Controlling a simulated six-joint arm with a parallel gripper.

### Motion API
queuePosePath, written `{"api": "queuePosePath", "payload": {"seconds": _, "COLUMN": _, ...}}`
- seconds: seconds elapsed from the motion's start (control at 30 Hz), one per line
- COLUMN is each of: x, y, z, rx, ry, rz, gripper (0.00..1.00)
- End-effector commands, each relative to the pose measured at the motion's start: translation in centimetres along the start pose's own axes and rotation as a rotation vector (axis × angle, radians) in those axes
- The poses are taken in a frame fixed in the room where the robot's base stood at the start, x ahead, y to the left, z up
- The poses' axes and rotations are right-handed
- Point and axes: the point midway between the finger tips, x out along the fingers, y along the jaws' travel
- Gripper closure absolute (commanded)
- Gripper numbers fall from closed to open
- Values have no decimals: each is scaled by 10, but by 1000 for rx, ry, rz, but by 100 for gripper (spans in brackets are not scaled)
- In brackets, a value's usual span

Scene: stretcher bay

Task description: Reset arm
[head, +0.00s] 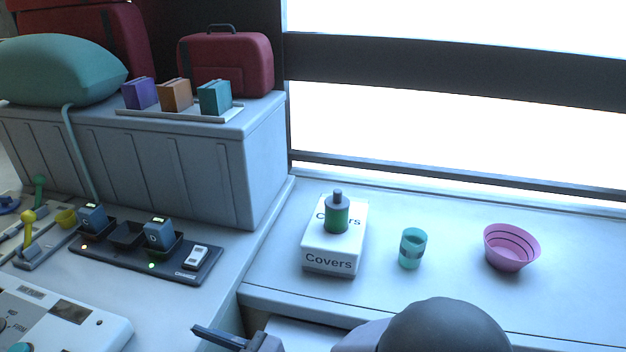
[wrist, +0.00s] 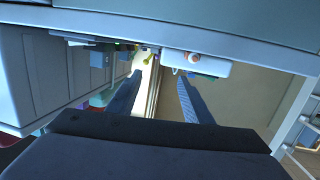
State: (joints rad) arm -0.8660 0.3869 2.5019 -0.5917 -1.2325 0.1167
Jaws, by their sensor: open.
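My gripper (wrist: 160,77) shows in the wrist view with two dark fingers spread well apart and nothing between them. In the head view, one dark finger of my gripper (head: 224,338) shows at the bottom edge, in front of the gap between the left console and the right counter. The rest of the gripper is cut off by the frame. A rounded dark grey part of my arm (head: 445,328) fills the bottom right of the head view. The fingers look clear of the objects on the counters.
The right counter (head: 430,295) holds a Covers box (head: 330,262) with a green bottle (head: 337,218) on top, a teal cup (head: 412,248) and a pink bowl (head: 511,248). A dark charger dock (head: 190,270) and a white panel (head: 90,325) lie on the left.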

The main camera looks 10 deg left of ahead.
Motion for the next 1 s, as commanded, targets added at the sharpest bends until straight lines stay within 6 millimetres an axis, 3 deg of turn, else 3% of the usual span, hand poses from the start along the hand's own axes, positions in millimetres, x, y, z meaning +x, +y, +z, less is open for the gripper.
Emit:
{"api": "queuePosePath", "payload": {"seconds": 0.17, "x": -41, "y": 92, "z": 20, "rx": 22, "ry": -220, "rz": 259, "gripper": 54}}
{"api": "queuePosePath", "payload": {"seconds": 0.3, "x": -105, "y": 158, "z": 46, "rx": 101, "ry": -433, "rz": 482, "gripper": 54}}
{"api": "queuePosePath", "payload": {"seconds": 0.4, "x": -160, "y": 187, "z": 62, "rx": 191, "ry": -579, "rz": 622, "gripper": 54}}
{"api": "queuePosePath", "payload": {"seconds": 0.5, "x": -218, "y": 201, "z": 76, "rx": 301, "ry": -713, "rz": 742, "gripper": 54}}
{"api": "queuePosePath", "payload": {"seconds": 0.67, "x": -306, "y": 193, "z": 89, "rx": 528, "ry": -904, "rz": 898, "gripper": 54}}
{"api": "queuePosePath", "payload": {"seconds": 0.8, "x": -368, "y": 162, "z": 90, "rx": 757, "ry": -1039, "rz": 982, "gripper": 54}}
{"api": "queuePosePath", "payload": {"seconds": 0.9, "x": -397, "y": 134, "z": 87, "rx": 909, "ry": -1105, "rz": 1008, "gripper": 54}}
{"api": "queuePosePath", "payload": {"seconds": 1.0, "x": -414, "y": 110, "z": 82, "rx": 1030, "ry": -1148, "rz": 1014, "gripper": 54}}
